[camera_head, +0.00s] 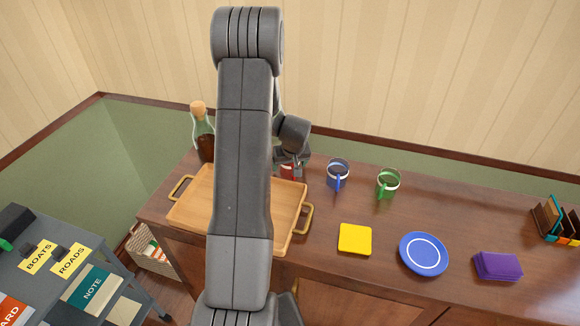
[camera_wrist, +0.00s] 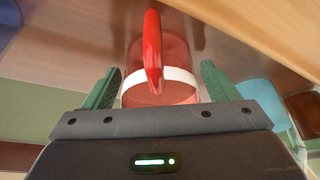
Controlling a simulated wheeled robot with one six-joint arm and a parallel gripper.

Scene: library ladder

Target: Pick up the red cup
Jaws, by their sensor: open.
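The red cup (camera_wrist: 175,58) is in the middle of the wrist view, with its red handle facing the camera and a white band around it. My gripper (camera_wrist: 160,85) is open, with one green finger on each side of the cup. I cannot tell whether the fingers touch it. In the head view a small part of the red cup (camera_head: 288,171) shows below my gripper (camera_head: 292,160), near the back of the wooden table. My arm hides most of the cup and gripper there.
A blue cup (camera_head: 338,175) and a green cup (camera_head: 388,184) stand to the right. A wooden tray (camera_head: 187,212) lies left, with a bottle (camera_head: 203,135) behind it. A yellow square (camera_head: 355,239), a blue plate (camera_head: 423,254) and a purple block (camera_head: 497,266) lie toward the front.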

